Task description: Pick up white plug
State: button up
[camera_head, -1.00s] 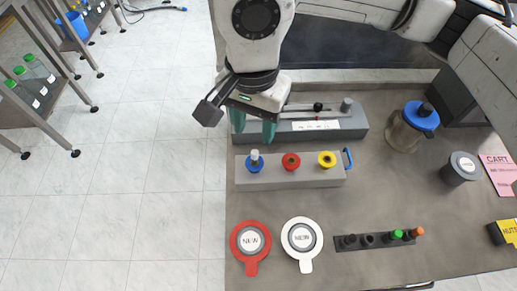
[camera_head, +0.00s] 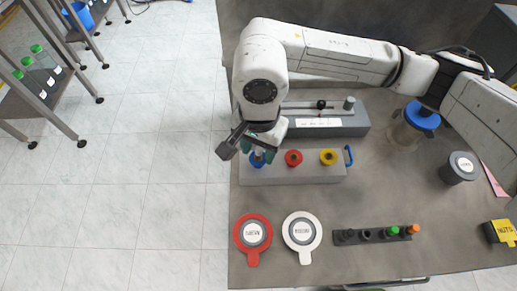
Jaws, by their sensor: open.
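The white plug (camera_head: 259,153) stands upright in the blue ring (camera_head: 257,163) at the left end of the grey block (camera_head: 310,174). Only a small part of the plug shows beneath my gripper. My gripper (camera_head: 258,152) is over the blue ring with its teal fingertips open, one on each side of the plug as seen from here. I cannot tell whether either finger touches the plug.
On the same block are a red ring (camera_head: 293,158) and a yellow ring (camera_head: 328,156). A grey fixture (camera_head: 345,122) stands close behind. In front lie a red tag (camera_head: 252,233), a white tag (camera_head: 302,232) and a dark rack (camera_head: 372,237). A blue-lidded jar (camera_head: 423,117) is at right.

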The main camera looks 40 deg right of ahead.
jog(key=shift+c, duration=0.3)
grip_shut()
dwell(0.3)
